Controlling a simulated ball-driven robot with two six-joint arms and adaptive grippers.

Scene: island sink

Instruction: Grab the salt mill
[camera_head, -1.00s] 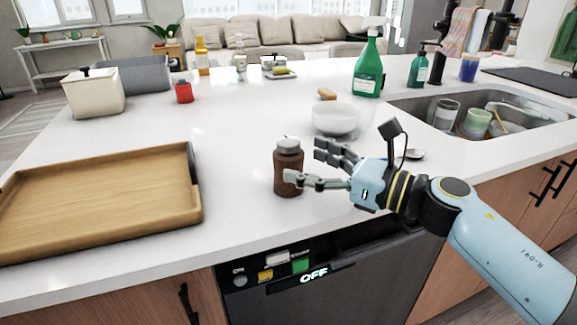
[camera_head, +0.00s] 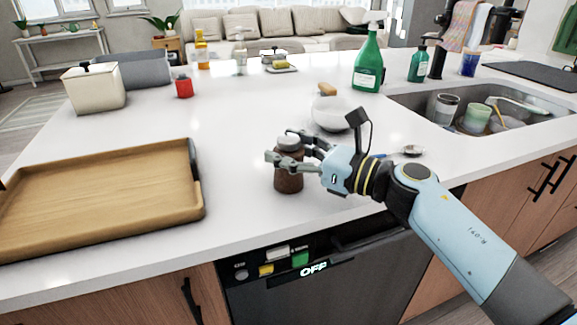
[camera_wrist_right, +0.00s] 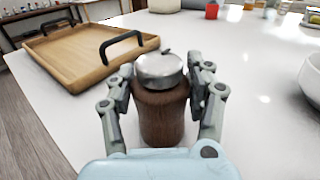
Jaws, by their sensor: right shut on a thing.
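The salt mill (camera_head: 289,180) is a dark brown wooden cylinder with a silver metal cap. It stands upright on the white counter near the front edge, to the right of the wooden tray. My right gripper (camera_head: 287,150) is shut on the mill, its fingers around the upper body from both sides. In the right wrist view the mill (camera_wrist_right: 163,118) stands between the two fingers of the right gripper (camera_wrist_right: 165,90), its cap uncovered. My left gripper is not in view.
A wooden tray (camera_head: 100,190) with dark handles lies at the left. A white bowl (camera_head: 335,114) sits behind my right gripper. A green spray bottle (camera_head: 368,65) and the sink (camera_head: 408,101) are at the back right. The counter's middle is clear.

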